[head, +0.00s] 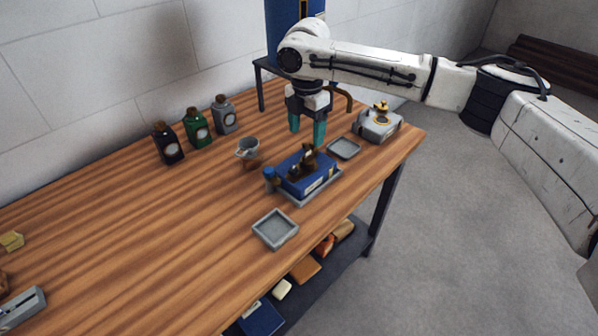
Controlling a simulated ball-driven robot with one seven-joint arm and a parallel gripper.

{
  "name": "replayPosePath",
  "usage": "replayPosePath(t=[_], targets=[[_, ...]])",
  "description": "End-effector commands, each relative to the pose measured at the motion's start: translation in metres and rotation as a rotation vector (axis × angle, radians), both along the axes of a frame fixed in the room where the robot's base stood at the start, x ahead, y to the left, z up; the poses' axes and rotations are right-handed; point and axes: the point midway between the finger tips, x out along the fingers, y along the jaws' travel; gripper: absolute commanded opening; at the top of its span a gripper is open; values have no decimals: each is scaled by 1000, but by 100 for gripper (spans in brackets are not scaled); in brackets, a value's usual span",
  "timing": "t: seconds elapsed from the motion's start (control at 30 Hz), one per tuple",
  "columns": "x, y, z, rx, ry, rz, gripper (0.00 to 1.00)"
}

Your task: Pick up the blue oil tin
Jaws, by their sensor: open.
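A blue box-shaped tin (296,185) with dark brass-like fittings on top sits on a grey tray (322,189) on the wooden bench; it looks like the blue oil tin. A small blue piece (270,174) shows at its left end; I cannot tell whether it is part of the tin. My gripper (307,131) points down with its teal fingers apart and nothing between them. In the picture it is just above and behind the tin, apart from it.
A grey tin (378,124) with a brass top, an empty dish (344,149) and another dish (274,230) are near the tin. A metal cup (247,149) stands left. Dark, green and grey bottles (197,128) line the back. The bench's left middle is clear.

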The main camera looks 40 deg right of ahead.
Motion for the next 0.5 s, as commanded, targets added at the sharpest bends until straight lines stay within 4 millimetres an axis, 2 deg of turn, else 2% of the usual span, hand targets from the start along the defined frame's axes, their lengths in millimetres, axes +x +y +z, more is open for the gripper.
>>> replayPosePath(t=[0.2,0.5], targets=[[0,1,-33,0,2,-1,73],[-1,-2,-57,0,1,-1,73]])
